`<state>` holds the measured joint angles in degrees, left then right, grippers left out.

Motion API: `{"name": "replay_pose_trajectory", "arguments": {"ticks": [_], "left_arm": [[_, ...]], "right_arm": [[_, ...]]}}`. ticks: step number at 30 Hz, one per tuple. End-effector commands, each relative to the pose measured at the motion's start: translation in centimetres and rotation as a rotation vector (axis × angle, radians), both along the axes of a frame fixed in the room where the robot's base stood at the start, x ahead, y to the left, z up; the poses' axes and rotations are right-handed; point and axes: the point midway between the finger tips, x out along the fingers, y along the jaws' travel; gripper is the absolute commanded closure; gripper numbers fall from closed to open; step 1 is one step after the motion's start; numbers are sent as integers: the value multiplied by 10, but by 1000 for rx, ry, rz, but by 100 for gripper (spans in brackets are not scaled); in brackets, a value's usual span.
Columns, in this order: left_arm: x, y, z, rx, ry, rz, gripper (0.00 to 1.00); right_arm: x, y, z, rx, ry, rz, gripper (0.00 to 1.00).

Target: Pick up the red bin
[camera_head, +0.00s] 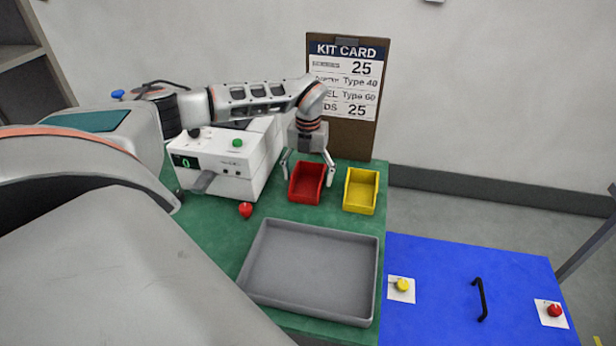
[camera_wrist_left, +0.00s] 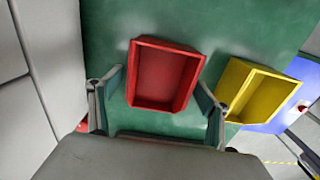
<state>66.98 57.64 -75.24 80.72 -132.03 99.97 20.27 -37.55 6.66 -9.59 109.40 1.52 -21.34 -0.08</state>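The red bin (camera_head: 306,184) stands on the green table, next to the white machine. It is open-topped and looks empty in the left wrist view (camera_wrist_left: 164,76). My left gripper (camera_head: 309,179) comes down from above at the bin with its fingers spread wide. In the left wrist view the two fingers (camera_wrist_left: 158,108) are at either side of the bin's near part, and a gap shows at the left finger. I cannot tell whether the right finger touches the bin. My right gripper is not in view.
A yellow bin (camera_head: 361,190) stands close to the right of the red bin. A grey tray (camera_head: 312,268) lies in front, and a small red item (camera_head: 245,210) is by the white machine (camera_head: 228,160). A clipboard (camera_head: 347,92) stands behind. A blue panel (camera_head: 452,290) is at the right.

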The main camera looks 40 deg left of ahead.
Motion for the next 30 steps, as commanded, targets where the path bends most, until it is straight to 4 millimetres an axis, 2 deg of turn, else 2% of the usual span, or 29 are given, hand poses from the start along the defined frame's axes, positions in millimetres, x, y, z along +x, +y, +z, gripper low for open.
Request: {"name": "replay_pose_trajectory", "arguments": {"ticks": [1, 4, 14, 20, 26, 30], "left_arm": [[0, 0, 0, 0, 0, 0, 37], [0, 0, 0, 0, 0, 0, 63], [0, 0, 1, 0, -1, -1, 64], [1, 0, 12, 0, -2, -1, 64], [2, 0, 44, 1, -5, 0, 64], [2, 1, 82, 2, -7, 0, 64]], "right_arm": [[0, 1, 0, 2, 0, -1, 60], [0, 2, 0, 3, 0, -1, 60], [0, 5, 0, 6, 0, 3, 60], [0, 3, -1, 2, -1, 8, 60], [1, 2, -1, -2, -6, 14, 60], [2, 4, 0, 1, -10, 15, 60]]}}
